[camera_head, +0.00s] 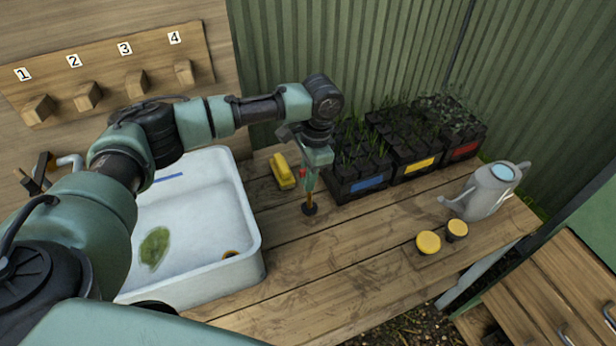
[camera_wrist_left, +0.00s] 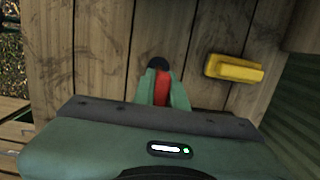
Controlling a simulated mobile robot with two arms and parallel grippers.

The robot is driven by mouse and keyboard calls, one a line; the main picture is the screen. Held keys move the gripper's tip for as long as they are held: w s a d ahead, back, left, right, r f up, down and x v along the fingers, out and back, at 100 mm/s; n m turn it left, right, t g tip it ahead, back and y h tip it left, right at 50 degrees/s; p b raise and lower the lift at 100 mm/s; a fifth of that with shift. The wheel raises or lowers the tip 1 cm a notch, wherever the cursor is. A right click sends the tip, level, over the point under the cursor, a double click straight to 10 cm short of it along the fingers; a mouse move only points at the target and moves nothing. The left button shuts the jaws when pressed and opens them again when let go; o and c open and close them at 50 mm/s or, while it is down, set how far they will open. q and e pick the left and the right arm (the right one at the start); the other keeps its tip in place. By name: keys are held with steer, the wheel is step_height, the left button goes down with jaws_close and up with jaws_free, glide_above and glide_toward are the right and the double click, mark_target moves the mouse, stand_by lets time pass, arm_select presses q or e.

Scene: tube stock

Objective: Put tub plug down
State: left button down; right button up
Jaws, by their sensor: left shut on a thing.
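My left gripper (camera_head: 310,184) points down over the wooden bench (camera_head: 310,260), to the right of the white tub (camera_head: 250,232). It is shut on the tub plug (camera_head: 309,209), which shows as a dark round end below an orange-brown stem. In the left wrist view, the gripper (camera_wrist_left: 162,88) has a red part between its fingers, and the plug's dark round end (camera_wrist_left: 157,63) shows just past the tips. The plug is at or very near the bench top; I cannot tell whether it touches. My right gripper is not in view.
A yellow block-like object (camera_head: 283,171) lies close by, left of the gripper. Black plant trays (camera_head: 345,195) stand behind to the right. A watering can (camera_head: 490,192) and two yellow-topped jars (camera_head: 428,243) stand farther right. The bench front is clear.

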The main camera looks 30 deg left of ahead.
arm_select(q)
steer(key=c, duration=1.5)
jaws_free()
steer(key=shift+o, duration=0.2)
steer(key=shift+w+r, duration=0.1)
steer(key=shift+r, duration=0.35)
steer(key=r+b, duration=0.1)
steer(key=r, duration=0.6)
steer(key=w+d+r+b, duration=0.1)
steer(key=r, duration=0.2)
steer(key=shift+r+b, duration=0.2)
steer(key=shift+b, duration=0.1)
steer(key=shift+r, duration=0.4)
